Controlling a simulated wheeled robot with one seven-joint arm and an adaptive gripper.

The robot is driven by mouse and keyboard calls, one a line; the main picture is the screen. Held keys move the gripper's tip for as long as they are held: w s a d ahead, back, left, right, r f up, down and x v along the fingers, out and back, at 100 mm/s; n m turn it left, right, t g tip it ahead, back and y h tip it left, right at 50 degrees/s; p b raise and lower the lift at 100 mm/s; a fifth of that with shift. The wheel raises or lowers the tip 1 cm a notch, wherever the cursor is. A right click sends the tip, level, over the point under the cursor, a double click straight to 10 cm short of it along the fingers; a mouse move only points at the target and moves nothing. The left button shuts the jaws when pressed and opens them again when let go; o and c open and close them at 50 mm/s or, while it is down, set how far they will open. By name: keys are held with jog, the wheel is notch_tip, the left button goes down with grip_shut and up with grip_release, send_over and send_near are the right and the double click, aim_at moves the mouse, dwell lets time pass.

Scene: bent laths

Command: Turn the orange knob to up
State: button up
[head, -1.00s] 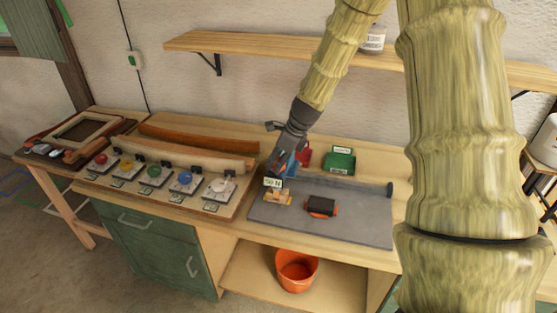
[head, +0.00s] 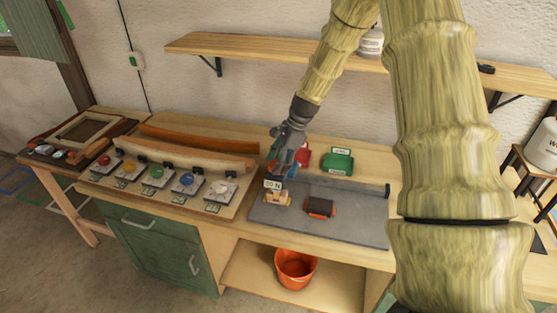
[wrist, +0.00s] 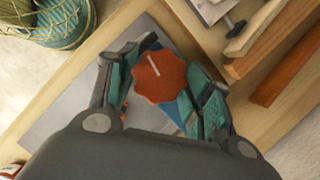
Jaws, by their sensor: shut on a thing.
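The orange knob (wrist: 160,77) shows in the wrist view as a scalloped disc with a white pointer line, which points to the upper left of that picture. My gripper (wrist: 170,80) has its teal fingers on either side of the knob and is shut on it. In the head view my gripper (head: 284,162) reaches down at the back left of the grey mat, beside a small "50 N" sign (head: 273,184). A blue part shows under the knob in the wrist view. In the head view the fingers mostly hide the knob.
A board (head: 126,193) with several coloured knobs lies left of my gripper, with bent laths (head: 198,140) behind it. A green tray (head: 338,162) and a red one stand to the right. A black and orange block (head: 319,207) lies on the grey mat (head: 355,222).

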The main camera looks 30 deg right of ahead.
jog(key=n+g, duration=0.1)
jog(key=n, duration=0.1)
jog(key=n+g, duration=0.1)
jog(key=n, duration=0.2)
jog(key=shift+w+n, duration=0.2)
jog(key=shift+n, duration=0.1)
jog(key=n+g, duration=0.1)
jog(key=n, duration=0.1)
jog(key=n+g+h, duration=0.1)
jog(key=n, duration=0.2)
jog(key=shift+w, duration=0.1)
jog(key=n, duration=0.3)
jog(key=n+g+h, duration=0.1)
jog(key=n, duration=0.1)
jog(key=shift+w+a+n+h, duration=0.1)
jog(key=shift+n+h, duration=0.2)
jog(key=shift+n, duration=0.1)
jog(key=shift+a+n+g+h, duration=0.1)
jog(key=shift+n+g+h, duration=0.45)
jog(key=shift+n, duration=1.35)
jog(key=shift+h, duration=0.25)
jog(key=o, duration=1)
jog(key=v, duration=1.2)
